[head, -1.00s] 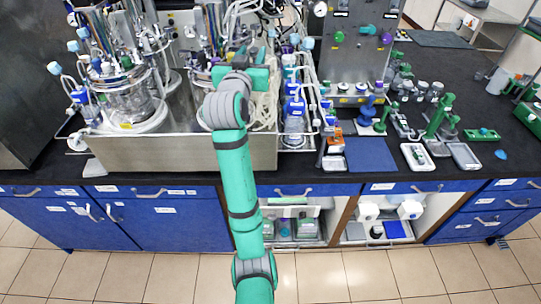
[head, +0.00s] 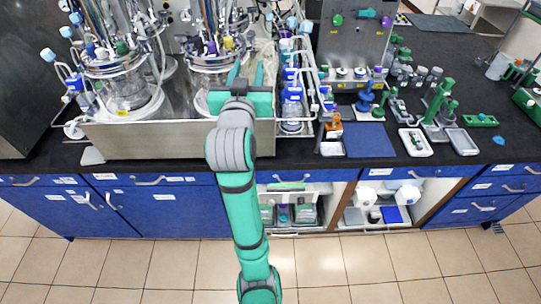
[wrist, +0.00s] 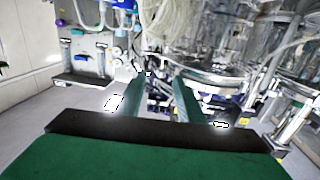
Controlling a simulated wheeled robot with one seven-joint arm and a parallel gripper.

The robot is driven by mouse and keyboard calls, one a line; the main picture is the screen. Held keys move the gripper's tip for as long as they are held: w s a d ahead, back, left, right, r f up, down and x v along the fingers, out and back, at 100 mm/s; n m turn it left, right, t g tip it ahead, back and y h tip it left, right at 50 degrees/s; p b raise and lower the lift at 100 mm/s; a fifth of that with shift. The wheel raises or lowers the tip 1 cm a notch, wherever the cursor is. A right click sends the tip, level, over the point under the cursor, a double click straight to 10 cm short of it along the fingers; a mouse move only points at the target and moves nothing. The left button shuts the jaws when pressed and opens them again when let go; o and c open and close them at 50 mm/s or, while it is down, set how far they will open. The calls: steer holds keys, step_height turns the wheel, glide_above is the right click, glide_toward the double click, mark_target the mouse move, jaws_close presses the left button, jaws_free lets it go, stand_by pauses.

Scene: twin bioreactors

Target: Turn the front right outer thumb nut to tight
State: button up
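The right bioreactor vessel (head: 208,72), clear glass with a metal head plate, stands in the steel tray behind my gripper. The left vessel (head: 118,85) stands to its left. My gripper (head: 246,74) is open and empty, its two green fingers pointing away from me at the right vessel's right side. In the wrist view, the open fingers (wrist: 160,86) have nothing between them. A vessel with a metal rim (wrist: 215,76) lies beyond the right finger. The front right outer thumb nut is too small to tell apart among the head plate fittings.
The steel tray's front wall (head: 150,140) runs along the bench. Tubing and blue-capped bottles (head: 292,92) crowd the gripper's right side. A grey panel (head: 352,45) stands further right. A blue mat (head: 370,140) lies at the front of the bench.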

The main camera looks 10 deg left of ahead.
steer(key=s+d+f, duration=0.2)
steer(key=f, duration=0.5)
steer(key=s+d+f, duration=0.2)
steer(key=d+f, duration=0.1)
steer(key=f, duration=0.4)
steer(key=s+d+f, duration=0.2)
steer(key=f, duration=0.6)
steer(key=shift+s+d+g, duration=0.15)
steer(key=shift+s+g, duration=0.15)
steer(key=shift+s, duration=0.1)
steer(key=shift+d+f, duration=0.1)
steer(key=shift+d, duration=0.05)
